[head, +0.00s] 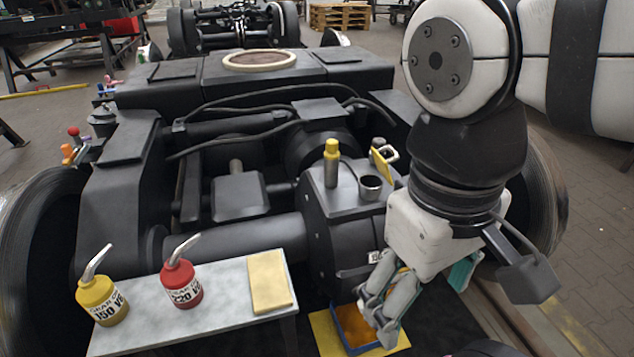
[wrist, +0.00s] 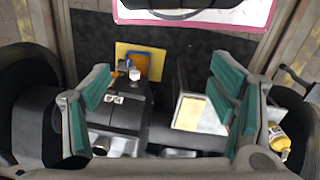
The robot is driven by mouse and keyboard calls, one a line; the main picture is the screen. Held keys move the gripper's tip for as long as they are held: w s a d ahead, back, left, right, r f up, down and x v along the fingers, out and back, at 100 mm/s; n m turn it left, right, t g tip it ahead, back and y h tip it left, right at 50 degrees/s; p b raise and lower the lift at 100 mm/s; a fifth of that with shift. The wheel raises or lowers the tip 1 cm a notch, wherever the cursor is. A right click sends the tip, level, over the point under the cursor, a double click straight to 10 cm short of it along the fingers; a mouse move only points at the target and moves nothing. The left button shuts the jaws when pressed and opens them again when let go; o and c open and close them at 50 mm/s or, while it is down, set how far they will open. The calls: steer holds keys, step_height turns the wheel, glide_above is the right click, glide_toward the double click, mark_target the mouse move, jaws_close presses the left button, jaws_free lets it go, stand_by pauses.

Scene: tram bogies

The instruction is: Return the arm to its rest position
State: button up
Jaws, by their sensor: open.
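My gripper (head: 400,300) hangs from my bent arm at the right of the head view, in front of the gearbox (head: 340,225). In the picture it overlaps the blue tray (head: 349,335) on a yellow mat (head: 325,335). In the wrist view my gripper (wrist: 160,100) is open, with its teal-padded fingers wide apart. Nothing is held between them; the gearbox and a small table (wrist: 207,122) show below and beyond. How high the gripper is over these things I cannot tell.
A grey table (head: 222,310) at front left carries a yellow oil can (head: 102,302), a red oil can (head: 181,285) and a yellow cloth (head: 269,281). A yellow-capped post (head: 331,165) and a cup (head: 370,187) stand on the gearbox. A bogie wheel (head: 545,200) is behind my arm.

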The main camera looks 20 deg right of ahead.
steer(key=shift+s+a+f+m+y, duration=0.15)
steer(key=shift+s+a+m+y, duration=0.15)
steer(key=shift+s+a+m, duration=0.3)
steer(key=shift+d, duration=0.1)
stand_by(0.4)
step_height(320, 180, up, 35)
steer(key=t+p, duration=0.4)
steer(key=p, duration=2.9)
steer(key=shift+d+n+t, duration=0.2)
steer(key=shift+n+t, duration=0.1)
steer(key=shift+n, duration=0.1)
steer(key=shift+d, duration=0.1)
